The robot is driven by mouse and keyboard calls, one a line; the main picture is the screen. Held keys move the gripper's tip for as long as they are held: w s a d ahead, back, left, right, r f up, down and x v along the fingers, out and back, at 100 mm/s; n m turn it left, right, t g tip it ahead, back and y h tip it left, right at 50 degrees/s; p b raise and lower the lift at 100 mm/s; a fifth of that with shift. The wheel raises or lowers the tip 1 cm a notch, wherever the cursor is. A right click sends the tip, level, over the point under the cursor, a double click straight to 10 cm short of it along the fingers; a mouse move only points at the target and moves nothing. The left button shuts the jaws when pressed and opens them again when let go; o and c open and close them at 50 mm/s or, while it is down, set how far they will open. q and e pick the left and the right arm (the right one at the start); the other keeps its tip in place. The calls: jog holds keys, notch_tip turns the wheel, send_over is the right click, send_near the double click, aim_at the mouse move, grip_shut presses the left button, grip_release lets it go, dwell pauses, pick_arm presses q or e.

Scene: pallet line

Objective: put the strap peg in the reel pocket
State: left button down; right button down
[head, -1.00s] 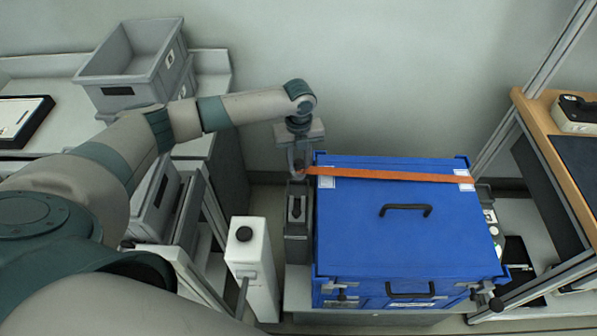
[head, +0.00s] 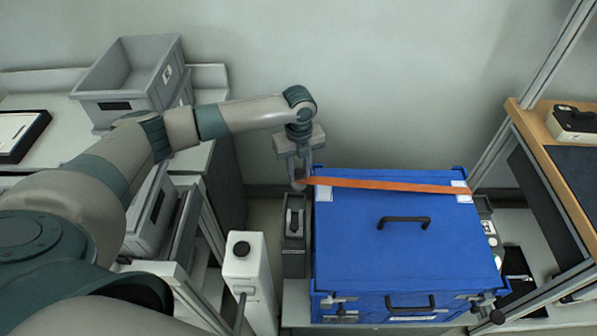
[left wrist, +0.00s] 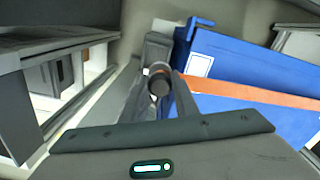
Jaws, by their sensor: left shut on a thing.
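My left gripper (head: 299,184) is shut on the strap peg, above the left back corner of the blue crate (head: 350,240). In the left wrist view the peg (left wrist: 159,84) is a dark round piece between the fingers. The orange strap (head: 385,185) runs from it across the crate lid to the right edge. A narrow dark grey housing (head: 294,262) stands against the crate's left side, in front of and below the gripper. It looks like the reel pocket, but its opening is not clear. My right gripper is not in view.
A white post with a black knob (head: 248,270) stands left of the grey housing. Grey bins (head: 125,95) sit on a bench at the back left. A black handle (head: 404,221) rises from the crate lid. A metal frame and wooden-edged bench (head: 545,150) stand at right.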

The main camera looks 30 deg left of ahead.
pick_arm(q)
jog(key=s+d+r+n, duration=0.4)
jog(key=s+r+n, duration=0.3)
jog(key=n, duration=0.6)
jog(key=s+d+r+n, duration=0.4)
jog(key=s+r+n, duration=0.4)
jog(key=r+n, duration=0.3)
jog(key=n, duration=0.2)
jog(key=shift+s+d+r+n, duration=0.15)
jog(key=shift+s+r+n, duration=0.15)
jog(key=shift+r, duration=0.05)
